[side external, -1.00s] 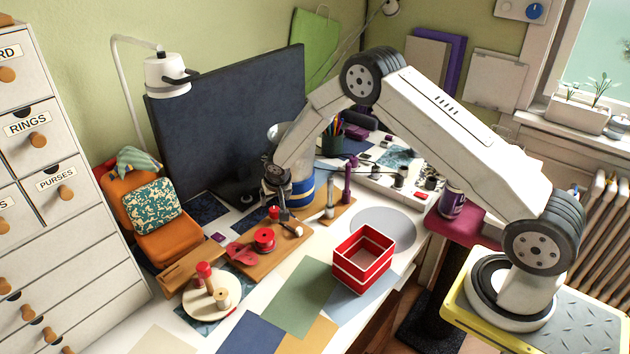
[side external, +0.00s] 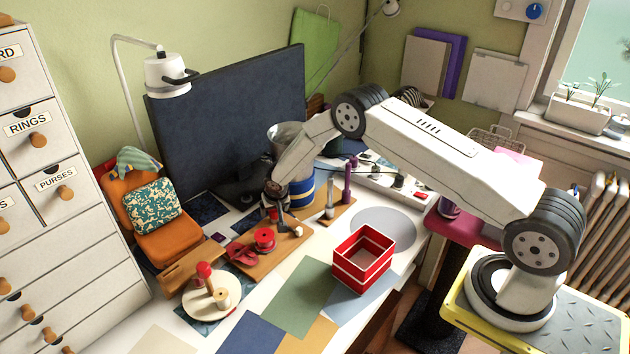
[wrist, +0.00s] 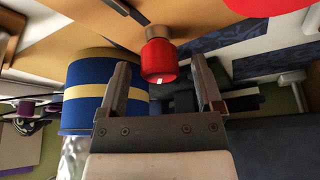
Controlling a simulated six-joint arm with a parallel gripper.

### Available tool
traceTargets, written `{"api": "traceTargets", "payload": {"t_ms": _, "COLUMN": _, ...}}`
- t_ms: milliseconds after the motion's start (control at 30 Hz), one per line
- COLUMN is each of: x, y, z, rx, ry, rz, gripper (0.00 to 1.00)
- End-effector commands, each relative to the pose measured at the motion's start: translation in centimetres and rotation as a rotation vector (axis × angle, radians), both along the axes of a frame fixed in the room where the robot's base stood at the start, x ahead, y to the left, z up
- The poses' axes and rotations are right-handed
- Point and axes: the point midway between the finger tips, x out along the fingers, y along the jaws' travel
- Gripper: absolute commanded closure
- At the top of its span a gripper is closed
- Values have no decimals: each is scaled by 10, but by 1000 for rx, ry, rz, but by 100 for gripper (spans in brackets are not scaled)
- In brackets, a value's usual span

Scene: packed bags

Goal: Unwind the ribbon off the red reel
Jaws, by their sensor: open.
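The red reel (side external: 264,238) sits on a wooden board on the desk, with red ribbon-like loops (side external: 242,255) beside it. A large red shape (wrist: 262,6) at the top right of the wrist view looks like part of the reel. My gripper (side external: 284,218) is low over the far end of the board, behind and right of the reel and apart from it. In the wrist view my gripper (wrist: 160,68) is open. A small red-capped peg (wrist: 158,60) shows between its fingertips; I cannot tell whether they touch it.
A blue drum with a cream band (side external: 300,192) stands close to my gripper; it fills the left of the wrist view (wrist: 85,95). A purple post (side external: 347,182) stands to the right. A red box (side external: 363,259) and a round wooden stand (side external: 212,298) are nearer. Flat sheets cover the front.

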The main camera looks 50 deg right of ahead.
Motion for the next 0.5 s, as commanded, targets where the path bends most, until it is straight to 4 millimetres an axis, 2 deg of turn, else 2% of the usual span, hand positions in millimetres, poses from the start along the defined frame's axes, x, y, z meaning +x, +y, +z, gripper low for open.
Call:
{"api": "traceTargets", "payload": {"t_ms": 167, "x": 0, "y": 0, "z": 0, "rx": 0, "ry": 0, "rz": 0, "gripper": 16}}
{"api": "traceTargets", "payload": {"t_ms": 200, "x": 0, "y": 0, "z": 0, "rx": 0, "ry": 0, "rz": 0, "gripper": 19}}
{"api": "traceTargets", "payload": {"t_ms": 433, "x": 0, "y": 0, "z": 0, "rx": 0, "ry": 0, "rz": 0, "gripper": 92}}
{"api": "traceTargets", "payload": {"t_ms": 467, "x": 0, "y": 0, "z": 0, "rx": 0, "ry": 0, "rz": 0, "gripper": 100}}
{"api": "traceTargets", "payload": {"t_ms": 500, "x": 0, "y": 0, "z": 0, "rx": 0, "ry": 0, "rz": 0, "gripper": 100}}
